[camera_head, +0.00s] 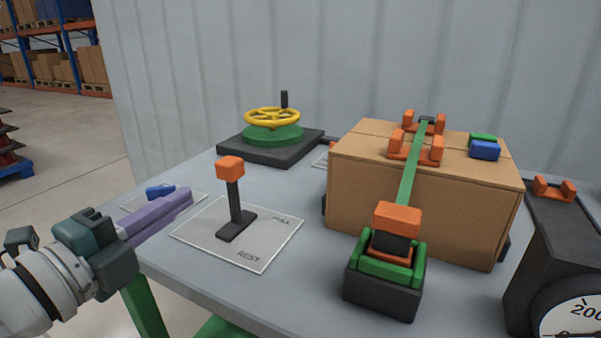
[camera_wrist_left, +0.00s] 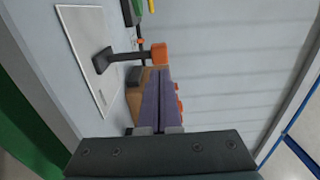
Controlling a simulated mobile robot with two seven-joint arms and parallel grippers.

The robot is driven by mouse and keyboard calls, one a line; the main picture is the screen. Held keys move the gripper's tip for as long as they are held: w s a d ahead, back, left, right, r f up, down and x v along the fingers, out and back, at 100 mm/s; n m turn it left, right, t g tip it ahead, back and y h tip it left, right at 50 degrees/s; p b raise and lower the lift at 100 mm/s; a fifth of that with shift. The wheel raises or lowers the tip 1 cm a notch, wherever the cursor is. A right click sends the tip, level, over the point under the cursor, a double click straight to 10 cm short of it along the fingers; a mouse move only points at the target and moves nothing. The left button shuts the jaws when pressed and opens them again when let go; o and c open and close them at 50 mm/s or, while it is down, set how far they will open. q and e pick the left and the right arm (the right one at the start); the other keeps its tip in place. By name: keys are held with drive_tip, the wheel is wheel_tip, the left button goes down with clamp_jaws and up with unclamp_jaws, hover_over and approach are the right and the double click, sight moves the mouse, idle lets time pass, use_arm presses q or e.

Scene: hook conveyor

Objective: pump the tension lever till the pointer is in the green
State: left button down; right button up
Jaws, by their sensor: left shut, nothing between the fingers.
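A black lever with an orange knob (camera_head: 230,169) stands upright on a pale plate (camera_head: 205,245) marked REST and PULL. It also shows in the left wrist view (camera_wrist_left: 128,55). A green and black ratchet with an orange handle (camera_head: 397,218) sits at the front end of a green strap (camera_head: 411,178). A white dial (camera_head: 575,318) is cut off at the bottom right; only "200" and some marks show, and no pointer or green zone can be made out. My left gripper (camera_head: 190,195), with purple fingers, is shut and empty, left of the lever and apart from it. My right gripper is out of view.
A strapped cardboard box (camera_head: 430,205) fills the right of the grey table. A yellow handwheel (camera_head: 272,118) on a dark base stands behind the lever. A small blue item (camera_head: 159,190) lies on another plate by my left fingers. A corrugated wall stands behind.

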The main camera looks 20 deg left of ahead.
sight(224, 173)
use_arm(q)
drive_tip(key=w, duration=0.6)
drive_tip(key=shift+w+d, duration=0.25)
drive_tip(key=shift+d, duration=0.05)
